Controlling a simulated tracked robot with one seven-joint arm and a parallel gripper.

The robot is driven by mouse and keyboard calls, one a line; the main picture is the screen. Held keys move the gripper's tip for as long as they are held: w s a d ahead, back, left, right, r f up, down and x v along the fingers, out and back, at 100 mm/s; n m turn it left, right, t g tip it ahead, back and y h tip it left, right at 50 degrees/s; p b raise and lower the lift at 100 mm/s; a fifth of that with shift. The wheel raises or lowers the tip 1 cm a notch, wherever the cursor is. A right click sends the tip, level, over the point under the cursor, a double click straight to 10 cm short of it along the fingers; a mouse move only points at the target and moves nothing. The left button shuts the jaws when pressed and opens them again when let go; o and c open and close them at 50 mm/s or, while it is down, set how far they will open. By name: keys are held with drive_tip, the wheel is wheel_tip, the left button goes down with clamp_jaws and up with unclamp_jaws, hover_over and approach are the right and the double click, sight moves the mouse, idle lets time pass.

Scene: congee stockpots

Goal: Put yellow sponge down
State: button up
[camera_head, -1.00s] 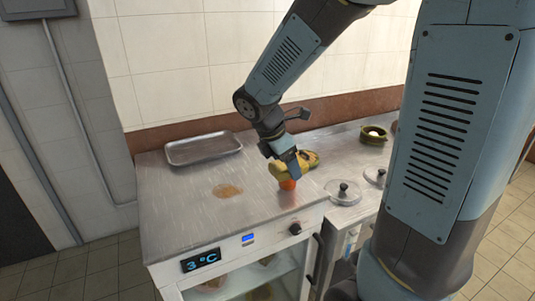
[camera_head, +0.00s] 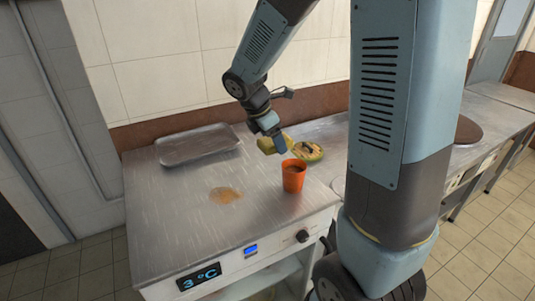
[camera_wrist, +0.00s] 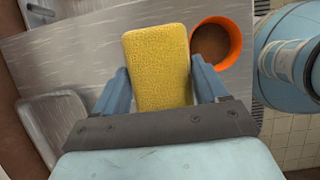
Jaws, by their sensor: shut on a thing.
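The yellow sponge (camera_wrist: 158,62) is held between the two blue fingers of my gripper (camera_wrist: 160,85) in the wrist view. In the head view my gripper (camera_head: 272,142) is above the counter's right part, and the sponge (camera_head: 267,145) shows partly behind the fingers. The gripper is shut on the sponge. The metal counter top (camera_head: 188,205) lies below, with a brown wet stain (camera_head: 226,195) on it. I cannot tell the exact gap between sponge and counter.
An orange cup (camera_head: 293,177) with brown contents stands close to the gripper, near the counter's right edge. A green and yellow round item (camera_head: 308,151) lies behind it. A metal tray (camera_head: 198,145) is at the back left.

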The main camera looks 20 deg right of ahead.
hover_over(270, 160)
drive_tip(key=s+a, duration=0.1)
wheel_tip(270, 160, down, 6)
drive_tip(key=shift+s+a+f, duration=0.1)
drive_tip(key=shift+s+f, duration=0.05)
drive_tip(key=shift+f, duration=0.05)
drive_tip(key=shift+w+f, duration=0.6)
drive_tip(key=shift+f, duration=0.15)
wheel_tip(270, 160, down, 3)
drive_tip(key=shift+r, duration=0.15)
drive_tip(key=shift+s+f, duration=0.15)
drive_tip(key=shift+f, duration=0.15)
